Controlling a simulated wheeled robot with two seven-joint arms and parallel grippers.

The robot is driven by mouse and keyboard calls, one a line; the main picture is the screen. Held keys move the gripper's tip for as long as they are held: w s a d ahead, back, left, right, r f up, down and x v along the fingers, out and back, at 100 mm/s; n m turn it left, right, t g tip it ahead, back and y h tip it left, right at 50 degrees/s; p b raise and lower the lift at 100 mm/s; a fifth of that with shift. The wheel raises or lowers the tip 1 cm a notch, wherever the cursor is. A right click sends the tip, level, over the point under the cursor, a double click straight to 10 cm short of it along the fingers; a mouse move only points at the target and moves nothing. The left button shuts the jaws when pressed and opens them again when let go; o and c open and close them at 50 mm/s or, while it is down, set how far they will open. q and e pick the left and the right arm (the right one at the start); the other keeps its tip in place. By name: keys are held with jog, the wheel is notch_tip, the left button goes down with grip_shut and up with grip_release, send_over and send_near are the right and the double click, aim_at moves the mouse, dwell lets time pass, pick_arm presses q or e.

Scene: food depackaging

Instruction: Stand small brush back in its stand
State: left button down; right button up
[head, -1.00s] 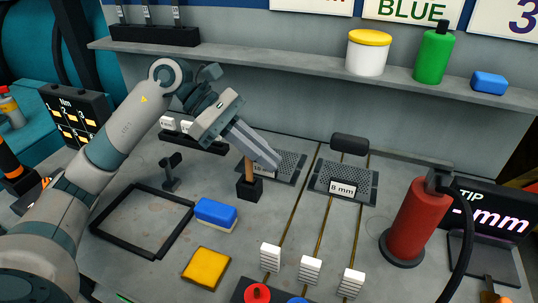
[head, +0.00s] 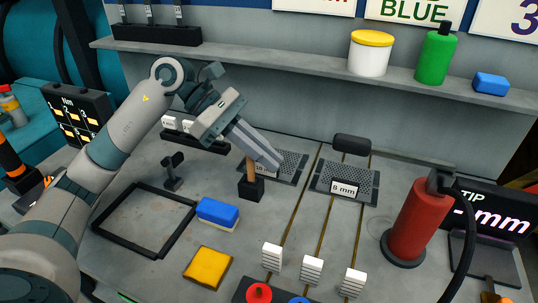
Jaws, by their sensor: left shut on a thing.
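The small brush (head: 250,168) has a brown wooden handle and stands roughly upright. Its lower end is inside the small black block-shaped stand (head: 251,188) on the bench. My left gripper (head: 266,157) comes in from the upper left and is shut on the upper part of the brush. The fingers hide the brush's top, and the stand hides its lower end. My right gripper is not in view.
A blue sponge-like block (head: 218,213) and a yellow pad (head: 208,267) lie in front. A black frame (head: 150,252) lies at left. Perforated plates (head: 345,181) lie behind and right of the stand. A red cylinder (head: 414,222) stands at right.

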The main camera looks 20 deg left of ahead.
pick_arm(q)
jog(key=shift+w+r+p, duration=0.15)
jog(key=shift+r+p, duration=0.25)
jog(key=shift+r, duration=0.3)
jog(key=shift+w+r+p, duration=0.1)
jog(key=shift+r+p, duration=0.25)
jog(key=shift+r, duration=0.3)
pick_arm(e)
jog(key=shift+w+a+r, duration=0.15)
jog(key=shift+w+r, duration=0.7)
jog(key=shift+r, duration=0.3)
pick_arm(q)
jog(key=shift+s+a+b, duration=0.25)
jog(key=shift+b, duration=0.25)
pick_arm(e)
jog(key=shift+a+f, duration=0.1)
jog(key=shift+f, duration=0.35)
pick_arm(q)
jog(key=shift+w+b, duration=0.2)
jog(key=shift+b, duration=0.1)
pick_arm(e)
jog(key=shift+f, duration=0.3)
pick_arm(q)
jog(key=shift+f, duration=0.1)
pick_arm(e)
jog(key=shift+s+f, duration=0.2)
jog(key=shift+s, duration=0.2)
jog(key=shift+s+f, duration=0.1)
